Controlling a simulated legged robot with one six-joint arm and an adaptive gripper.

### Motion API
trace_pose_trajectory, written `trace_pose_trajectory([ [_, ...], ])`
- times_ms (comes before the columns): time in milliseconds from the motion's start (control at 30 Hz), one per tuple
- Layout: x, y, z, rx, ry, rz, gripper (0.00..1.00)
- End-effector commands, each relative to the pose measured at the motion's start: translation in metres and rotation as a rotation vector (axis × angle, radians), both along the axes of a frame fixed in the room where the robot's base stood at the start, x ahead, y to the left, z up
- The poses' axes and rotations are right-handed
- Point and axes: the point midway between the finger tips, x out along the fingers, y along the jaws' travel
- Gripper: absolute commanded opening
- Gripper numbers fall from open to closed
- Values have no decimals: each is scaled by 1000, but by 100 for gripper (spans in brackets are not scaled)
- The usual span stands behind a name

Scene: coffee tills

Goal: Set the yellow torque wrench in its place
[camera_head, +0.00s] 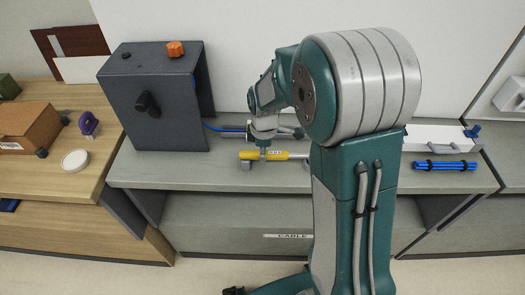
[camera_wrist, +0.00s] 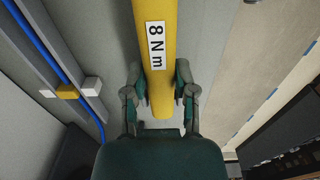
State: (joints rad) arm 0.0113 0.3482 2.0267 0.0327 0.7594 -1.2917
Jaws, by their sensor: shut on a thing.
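The yellow torque wrench (camera_head: 278,156) is seen lengthwise across the grey bench near its front edge. In the wrist view the wrench (camera_wrist: 156,20) runs up between my fingers, with a white label reading "8 Nm". My gripper (camera_wrist: 160,82) has one finger on each side of the handle and is shut on it. In the head view my gripper (camera_head: 262,146) comes down on the wrench from above. A small grey block shows under the wrench's left end. I cannot tell whether the wrench rests on it. My arm hides the wrench's right end.
A dark grey box (camera_head: 150,105) with an orange knob stands to the left. A blue cable (camera_wrist: 50,50) runs beside a rail with white and yellow blocks. A blue bundle (camera_head: 445,165) and a white long case (camera_head: 432,136) lie to the right.

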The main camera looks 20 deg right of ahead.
Motion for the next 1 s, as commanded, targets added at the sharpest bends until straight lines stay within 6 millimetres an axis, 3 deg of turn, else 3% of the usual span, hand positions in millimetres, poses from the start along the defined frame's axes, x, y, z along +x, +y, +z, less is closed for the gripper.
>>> trace_pose_trajectory([
  [233,0,0,-1,0,0,0,0],
  [267,0,0,-1,0,0,0,49],
  [300,0,0,-1,0,0,0,67],
  [333,0,0,-1,0,0,0,76],
  [767,0,0,2,0,0,0,76],
  [1000,1,-1,41,0,-6,0,76],
])
